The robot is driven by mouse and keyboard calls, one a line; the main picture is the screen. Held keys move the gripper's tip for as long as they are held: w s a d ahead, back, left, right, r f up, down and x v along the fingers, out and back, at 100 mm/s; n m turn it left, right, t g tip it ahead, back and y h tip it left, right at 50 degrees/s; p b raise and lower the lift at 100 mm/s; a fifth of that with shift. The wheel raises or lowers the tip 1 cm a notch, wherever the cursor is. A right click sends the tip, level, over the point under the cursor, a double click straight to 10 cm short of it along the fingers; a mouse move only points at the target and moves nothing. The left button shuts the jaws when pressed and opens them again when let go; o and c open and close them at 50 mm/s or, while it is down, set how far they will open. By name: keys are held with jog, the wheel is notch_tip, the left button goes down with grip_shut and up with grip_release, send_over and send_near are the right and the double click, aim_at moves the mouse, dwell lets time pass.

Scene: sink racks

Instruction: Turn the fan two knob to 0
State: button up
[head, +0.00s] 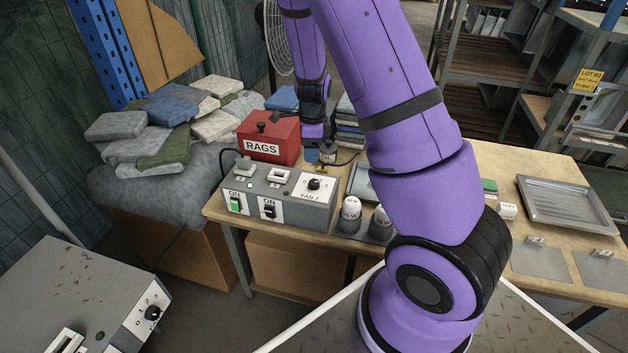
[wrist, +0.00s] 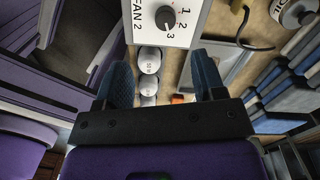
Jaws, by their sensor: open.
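The fan two knob (head: 314,184) is a small black dial on a white plate marked FAN 2, at the right end of the grey control box (head: 262,207) on the table. In the wrist view the knob (wrist: 166,18) is near the top centre, with 1, 2 and 3 beside it. Its exact setting is too small to tell, and no 0 is legible. My gripper (head: 319,153) hangs above and behind the box in the head view. In the wrist view its blue fingers (wrist: 163,80) are apart, with nothing between them, and the knob is beyond them.
A red RAGS box (head: 268,140) stands behind the control box. Two switches marked ON, one green (head: 236,203) and one black (head: 269,209), are on its front. White-topped jars (head: 350,209) stand just right of it. Another grey box with a black knob (head: 152,313) is lower left.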

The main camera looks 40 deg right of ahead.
aim_at(314, 182)
jog(key=shift+m, duration=0.5)
jog(key=f, duration=0.8)
jog(key=d+f, duration=0.1)
jog(key=f, duration=0.3)
jog(key=shift+f, duration=0.3)
jog(key=c, duration=0.9)
